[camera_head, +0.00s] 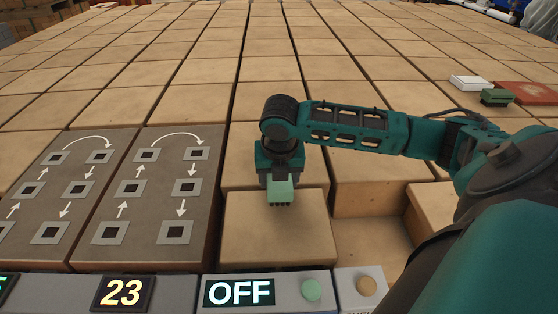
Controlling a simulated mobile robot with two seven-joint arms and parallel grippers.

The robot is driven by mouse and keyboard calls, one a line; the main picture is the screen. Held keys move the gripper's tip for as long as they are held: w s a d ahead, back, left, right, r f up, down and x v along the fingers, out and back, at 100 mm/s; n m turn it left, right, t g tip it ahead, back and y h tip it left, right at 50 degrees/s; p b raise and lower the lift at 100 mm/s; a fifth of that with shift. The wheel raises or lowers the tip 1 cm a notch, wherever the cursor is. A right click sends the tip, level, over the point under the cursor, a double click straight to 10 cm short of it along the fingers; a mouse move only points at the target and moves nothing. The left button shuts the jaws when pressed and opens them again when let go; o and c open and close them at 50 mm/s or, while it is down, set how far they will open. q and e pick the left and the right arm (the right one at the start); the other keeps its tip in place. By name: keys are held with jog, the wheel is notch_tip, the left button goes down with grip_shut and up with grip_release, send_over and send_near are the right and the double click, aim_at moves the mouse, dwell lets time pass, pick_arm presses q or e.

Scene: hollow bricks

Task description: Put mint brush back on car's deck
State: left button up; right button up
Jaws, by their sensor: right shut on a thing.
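My right gripper (280,178) is shut on the mint brush (281,193), a small pale green block with dark bristles at its lower edge. The brush is over the tan brick (275,232) just behind the OFF panel. I cannot tell whether the bristles touch the brick. A grey deck or panel (208,290) runs along the bottom edge, with displays reading "23" and "OFF", a mint round button (312,289) and a tan one (367,286). I cannot tell whether this is the car's deck. My left gripper is not in view.
Two grey slabs with arrows and dark square holes (140,190) lie at left. A sunken gap (370,240) opens right of the near brick. A white block (471,82), a dark green item (495,97) and a reddish slab (530,93) sit at right. Tan bricks fill the background.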

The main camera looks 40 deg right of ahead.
jog(key=shift+f, duration=0.8)
jog(key=o, duration=0.9)
jog(key=v, duration=1.2)
